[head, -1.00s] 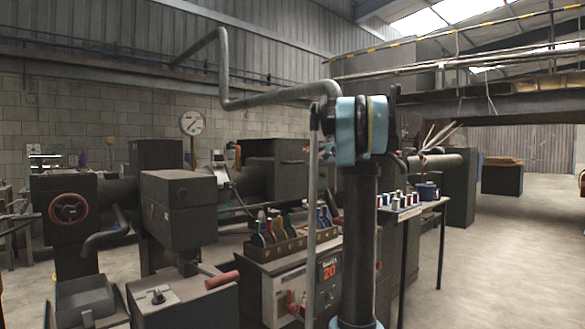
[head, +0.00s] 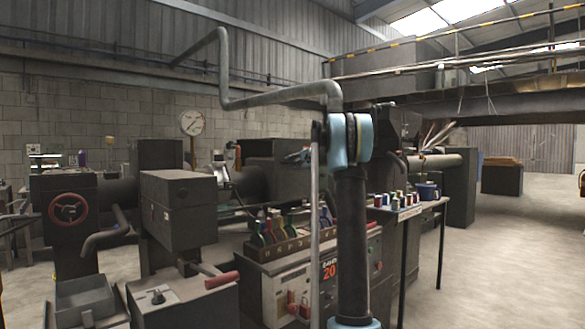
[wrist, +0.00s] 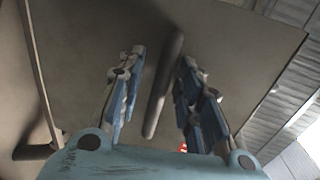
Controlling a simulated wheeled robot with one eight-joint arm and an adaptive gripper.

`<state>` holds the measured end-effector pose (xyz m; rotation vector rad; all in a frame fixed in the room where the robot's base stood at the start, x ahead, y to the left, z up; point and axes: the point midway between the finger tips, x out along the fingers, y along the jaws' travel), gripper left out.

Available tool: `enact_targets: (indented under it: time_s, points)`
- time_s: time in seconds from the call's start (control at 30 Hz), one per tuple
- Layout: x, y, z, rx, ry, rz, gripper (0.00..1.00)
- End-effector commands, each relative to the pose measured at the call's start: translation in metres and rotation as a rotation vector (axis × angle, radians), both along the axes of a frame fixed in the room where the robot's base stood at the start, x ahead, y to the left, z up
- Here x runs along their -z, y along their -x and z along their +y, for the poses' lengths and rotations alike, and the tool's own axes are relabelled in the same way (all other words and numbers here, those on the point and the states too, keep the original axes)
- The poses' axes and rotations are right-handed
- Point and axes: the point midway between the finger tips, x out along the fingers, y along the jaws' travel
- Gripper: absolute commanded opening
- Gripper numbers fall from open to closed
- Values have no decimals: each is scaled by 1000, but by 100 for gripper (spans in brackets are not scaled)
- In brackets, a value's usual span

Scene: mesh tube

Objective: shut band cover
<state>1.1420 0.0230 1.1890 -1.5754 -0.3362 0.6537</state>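In the wrist view a broad grey-brown panel (wrist: 85,50), which looks like the band cover, fills most of the picture. A dark straight bar (wrist: 163,85), like its handle, runs between my fingers. My gripper (wrist: 162,60) is open, with one blue-grey finger on each side of the bar. I see a gap on both sides, so the bar is not clamped. In the head view my arm stands in front and hides most of the gripper. A dark boxy shape (head: 408,122) shows just right of my arm; I cannot tell whether it is the cover.
A table (head: 440,200) with several small spools stands right of my arm. A machine cabinet marked 20 (head: 285,295) with coloured levers stands left of it. Dark machines (head: 178,205) fill the left. The floor (head: 500,260) at the right is clear.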

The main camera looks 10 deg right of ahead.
Motion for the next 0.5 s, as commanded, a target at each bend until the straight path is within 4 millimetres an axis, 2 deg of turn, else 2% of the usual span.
enact_targets:
  time_s: [0.37,0.5]
  points:
    - [1,-4,3,0,0,0,32]
    - [1,-4,3,0,0,0,3]
